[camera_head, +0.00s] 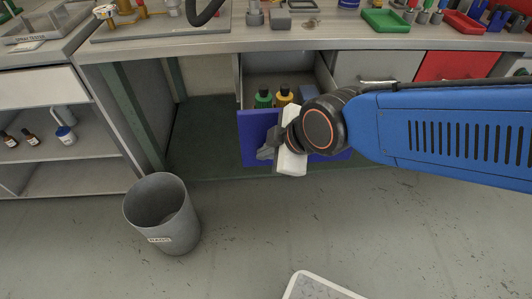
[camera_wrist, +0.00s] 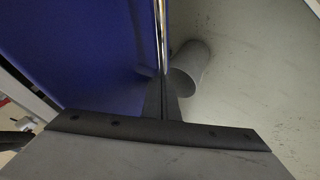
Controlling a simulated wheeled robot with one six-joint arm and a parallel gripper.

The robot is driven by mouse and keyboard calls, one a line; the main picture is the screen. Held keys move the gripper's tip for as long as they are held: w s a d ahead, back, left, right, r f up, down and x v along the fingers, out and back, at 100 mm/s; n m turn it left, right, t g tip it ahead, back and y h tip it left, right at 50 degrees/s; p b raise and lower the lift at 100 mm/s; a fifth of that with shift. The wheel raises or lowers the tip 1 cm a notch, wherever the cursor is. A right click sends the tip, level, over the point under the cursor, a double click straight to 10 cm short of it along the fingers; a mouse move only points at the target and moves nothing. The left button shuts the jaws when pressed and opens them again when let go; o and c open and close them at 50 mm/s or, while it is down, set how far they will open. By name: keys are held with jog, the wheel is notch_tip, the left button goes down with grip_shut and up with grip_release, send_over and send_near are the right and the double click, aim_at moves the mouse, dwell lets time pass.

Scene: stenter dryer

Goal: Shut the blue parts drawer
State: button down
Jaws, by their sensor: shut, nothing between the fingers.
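The blue parts drawer (camera_head: 256,131) is pulled out from under the bench, its blue front facing me in the camera_head view. Whether the fingertips touch the bar or front I cannot tell.
A grey bin (camera_head: 162,213) stands on the floor to the left; it also shows in the wrist view (camera_wrist: 189,67). A grey drawer front (camera_head: 372,68) and a red one (camera_head: 452,66) are to the right. Bench legs stand left of the open drawer. The floor in front is mostly clear.

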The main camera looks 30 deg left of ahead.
jog(key=w+a, duration=0.4)
jog(key=w, duration=0.3)
jog(key=w+a, duration=0.5)
jog(key=w, duration=0.2)
jog(key=w+a, duration=0.4)
jog(key=w, duration=0.4)
jog(key=shift+a, duration=0.25)
jog(key=shift+w+a, duration=0.25)
jog(key=shift+w, duration=0.25)
jog(key=shift+w+a+r, duration=0.1)
jog(key=shift+w, duration=0.05)
jog(key=shift+w+r, duration=0.1)
jog(key=shift+w, duration=0.05)
